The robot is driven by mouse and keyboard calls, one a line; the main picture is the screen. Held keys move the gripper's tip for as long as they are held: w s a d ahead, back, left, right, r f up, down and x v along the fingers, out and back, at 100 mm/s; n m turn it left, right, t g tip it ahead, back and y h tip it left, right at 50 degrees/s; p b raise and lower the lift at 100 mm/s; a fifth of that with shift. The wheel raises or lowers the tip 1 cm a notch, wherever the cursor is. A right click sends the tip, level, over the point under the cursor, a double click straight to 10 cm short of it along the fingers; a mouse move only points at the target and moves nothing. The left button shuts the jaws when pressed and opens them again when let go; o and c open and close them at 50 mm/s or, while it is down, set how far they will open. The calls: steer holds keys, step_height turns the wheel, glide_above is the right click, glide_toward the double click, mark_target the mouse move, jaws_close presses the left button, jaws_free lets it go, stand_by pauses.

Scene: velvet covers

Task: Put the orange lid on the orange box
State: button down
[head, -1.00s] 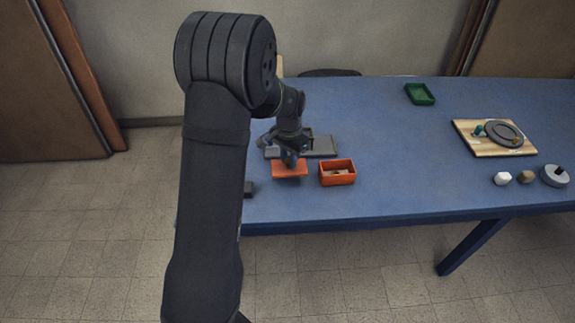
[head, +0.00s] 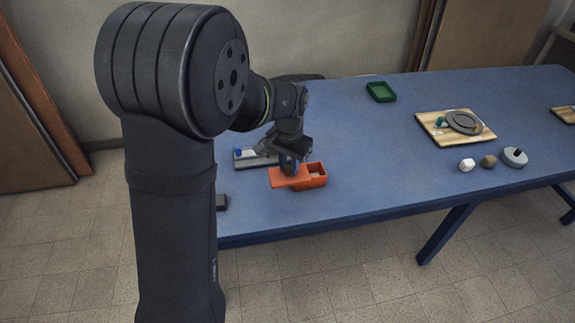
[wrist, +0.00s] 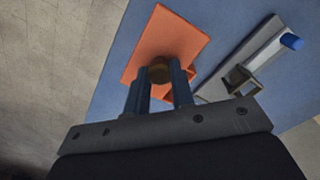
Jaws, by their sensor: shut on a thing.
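The orange lid (head: 286,178) is a flat plate with a brownish knob, held by my gripper (head: 289,165). In the wrist view the lid (wrist: 178,38) lies beyond the blue fingers of my gripper (wrist: 160,80), which are shut on its knob (wrist: 160,71). In the head view the orange box (head: 316,181) is open-topped. The lid overlaps the box's left part in the picture, and the box's right part shows past it. I cannot tell whether lid and box touch.
A grey tray (head: 243,162) with a blue piece lies behind the lid; it also shows in the wrist view (wrist: 260,50). A small dark block (head: 222,202) is near the left edge. A green tray (head: 381,91), a wooden board (head: 432,124) and several small objects lie farther right. The middle table is clear.

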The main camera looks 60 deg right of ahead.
steer(key=shift+d, duration=0.1)
steer(key=d+f, duration=0.1)
steer(key=d, duration=1)
steer(key=shift+f, duration=2.85)
steer(key=shift+f, duration=0.45)
steer(key=c, duration=1.2)
jaws_free()
steer(key=shift+o, duration=0.6)
steer(key=o, duration=0.4)
steer(key=shift+d, duration=0.1)
